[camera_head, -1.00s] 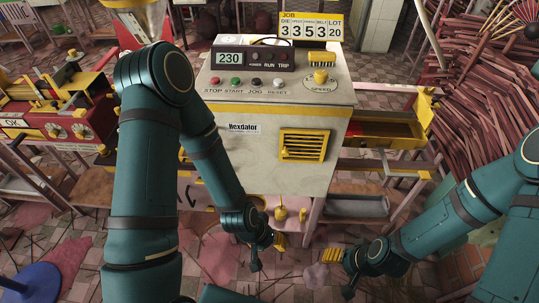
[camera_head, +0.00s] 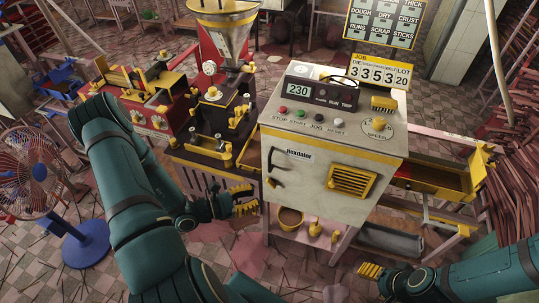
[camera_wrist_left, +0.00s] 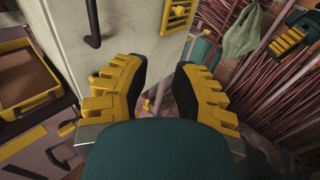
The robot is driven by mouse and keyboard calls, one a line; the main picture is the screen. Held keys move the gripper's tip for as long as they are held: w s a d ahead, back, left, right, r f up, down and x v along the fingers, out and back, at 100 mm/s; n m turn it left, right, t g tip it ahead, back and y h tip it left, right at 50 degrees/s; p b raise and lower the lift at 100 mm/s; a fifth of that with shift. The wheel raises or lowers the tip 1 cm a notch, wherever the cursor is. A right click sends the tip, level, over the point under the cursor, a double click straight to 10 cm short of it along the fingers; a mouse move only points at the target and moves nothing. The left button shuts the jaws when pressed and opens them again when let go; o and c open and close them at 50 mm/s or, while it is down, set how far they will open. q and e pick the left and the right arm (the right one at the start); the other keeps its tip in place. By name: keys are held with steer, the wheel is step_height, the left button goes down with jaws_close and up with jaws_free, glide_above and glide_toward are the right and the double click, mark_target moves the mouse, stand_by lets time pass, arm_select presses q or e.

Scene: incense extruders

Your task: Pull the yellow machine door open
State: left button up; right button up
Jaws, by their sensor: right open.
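The pale machine cabinet (camera_head: 312,178) with yellow trim stands in the middle of the head view. A dark bar handle (camera_head: 274,160) is on the left of its front panel; the panel looks flush, and I cannot make out a door gap. The handle also shows at the top of the left wrist view (camera_wrist_left: 93,22). My left gripper (camera_head: 247,198) is open and empty, below and left of the handle, apart from it. In the left wrist view its yellow fingers (camera_wrist_left: 163,78) are spread before the cabinet's lower front. My right gripper (camera_head: 368,271) is open at lower right, away from the cabinet.
A yellow vent (camera_head: 352,181) is on the cabinet front. A dark machine with a metal hopper (camera_head: 222,35) stands left of it, and a yellow drawer (camera_head: 432,177) is at right. A blue-based fan (camera_head: 85,243) stands at far left. Floor is open in front.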

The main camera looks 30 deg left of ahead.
mark_target(270, 170)
arm_select(q)
steer(key=a+r+n+t+y, duration=0.2)
steer(key=a+n+t+y, duration=0.15)
steer(key=a, duration=0.35)
steer(key=x, duration=0.9)
steer(key=f+p+x, duration=0.1)
steer(key=x, duration=0.4)
steer(key=shift+d, duration=0.2)
steer(key=shift+o, duration=0.3)
jaws_close()
